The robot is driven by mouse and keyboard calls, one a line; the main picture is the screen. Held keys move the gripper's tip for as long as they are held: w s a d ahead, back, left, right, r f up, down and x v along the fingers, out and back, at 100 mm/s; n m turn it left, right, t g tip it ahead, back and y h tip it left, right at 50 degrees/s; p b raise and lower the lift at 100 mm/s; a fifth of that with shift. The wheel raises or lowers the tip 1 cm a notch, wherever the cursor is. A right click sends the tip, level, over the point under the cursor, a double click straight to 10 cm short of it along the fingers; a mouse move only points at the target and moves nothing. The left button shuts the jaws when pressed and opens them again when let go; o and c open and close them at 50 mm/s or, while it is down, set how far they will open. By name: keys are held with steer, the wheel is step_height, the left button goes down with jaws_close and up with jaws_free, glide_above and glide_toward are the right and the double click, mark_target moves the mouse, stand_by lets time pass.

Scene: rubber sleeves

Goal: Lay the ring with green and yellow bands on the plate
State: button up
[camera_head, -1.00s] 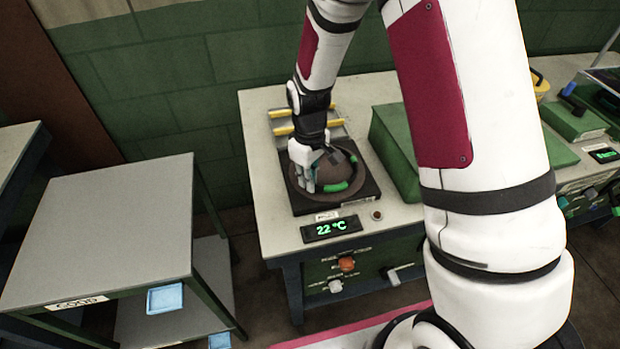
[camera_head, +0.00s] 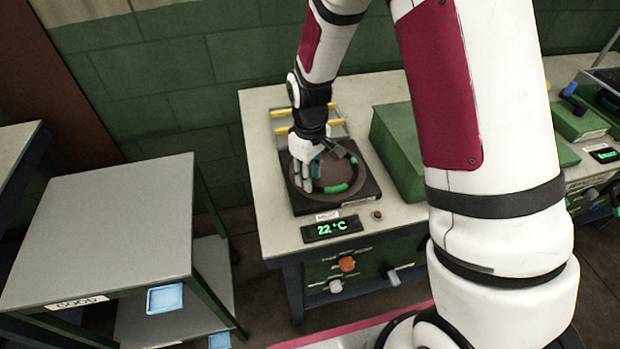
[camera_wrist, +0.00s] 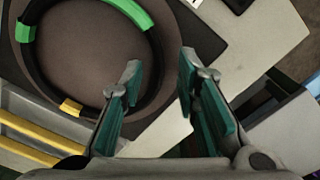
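The dark ring (camera_wrist: 152,75) with green and yellow bands lies on the round brown plate (camera_wrist: 90,45) of the heating unit. Its green bands and one yellow band show in the wrist view. In the head view the ring (camera_head: 338,188) is partly hidden by my gripper (camera_head: 307,178), which is over the plate's left part. In the wrist view my gripper (camera_wrist: 160,78) is open, with a clear gap between its teal-padded fingers. The near right part of the ring passes by the left finger; I cannot tell whether they touch.
A display reading 22 °C (camera_head: 332,229) is in front of the plate. A rack with yellow bars (camera_head: 282,130) stands behind it. A green box (camera_head: 393,140) is close on the right. A grey table (camera_head: 110,230) with a GOOD label stands left.

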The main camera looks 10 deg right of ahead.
steer(key=s+d+r+m+t, duration=0.15)
steer(key=s+r, duration=0.25)
steer(key=r, duration=0.7)
steer(key=s+d+r+m+t, duration=0.15)
steer(key=s+r, duration=0.25)
steer(key=r, duration=0.8)
steer(key=s+d+r+m+t, duration=0.1)
steer(key=s+r+m, duration=0.1)
steer(key=s, duration=0.5)
steer(key=s+d+r+m+t, duration=0.1)
steer(key=s+d+r+m, duration=0.1)
steer(key=s, duration=0.5)
steer(key=shift+s+r+b, duration=0.15)
steer(key=shift+r+b, duration=0.25)
steer(key=shift+r, duration=0.2)
steer(key=shift+d, duration=0.15)
